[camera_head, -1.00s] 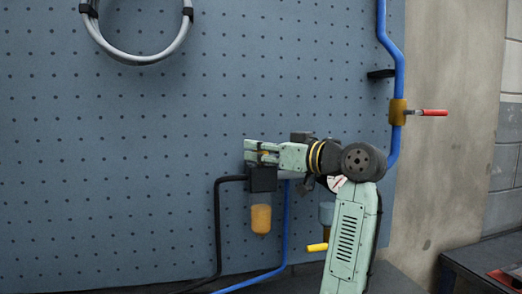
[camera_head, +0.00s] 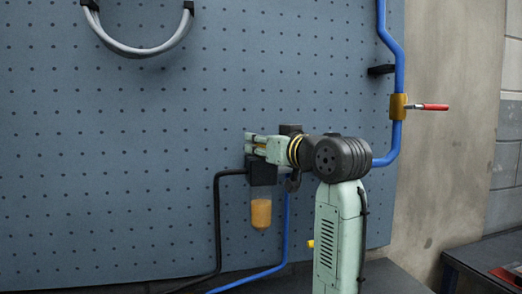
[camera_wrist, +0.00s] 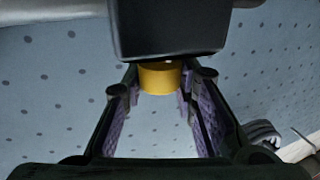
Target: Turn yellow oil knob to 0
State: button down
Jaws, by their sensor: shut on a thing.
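The yellow oil knob (camera_wrist: 160,77) shows in the wrist view between my two finger pads, just below a dark block (camera_wrist: 165,28). My gripper (camera_wrist: 160,94) is shut on it, with one finger on each side. In the head view my gripper (camera_head: 256,144) reaches left to the top of the black oil unit (camera_head: 262,172), and its fingers hide most of the knob there. A clear bowl with amber oil (camera_head: 261,213) hangs under the unit. The knob's markings cannot be read.
A black hose (camera_head: 216,220) and a blue hose (camera_head: 286,220) run down beside the oil unit. A blue pipe (camera_head: 398,75) with a red-handled valve (camera_head: 430,107) stands to the right. A grey cable loop (camera_head: 140,48) hangs upper left on the perforated board (camera_head: 100,150).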

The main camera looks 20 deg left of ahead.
jog(key=m+t+h, duration=0.2)
jog(key=m+h, duration=0.1)
jog(key=h, duration=0.1)
jog(key=m+t+h+b, duration=0.1)
jog(key=m+t+h, duration=0.2)
jog(key=h, duration=0.1)
jog(key=shift+a+t, duration=0.1)
jog(key=shift+t, duration=0.2)
jog(key=m+h, duration=0.3)
jog(key=h, duration=0.1)
jog(key=m+h, duration=0.3)
jog(key=h, duration=0.2)
jog(key=shift+t, duration=0.3)
jog(key=shift+m+h, duration=0.3)
jog(key=shift+h, duration=0.1)
jog(key=c, duration=1.3)
grip_release()
jog(key=v, duration=1.2)
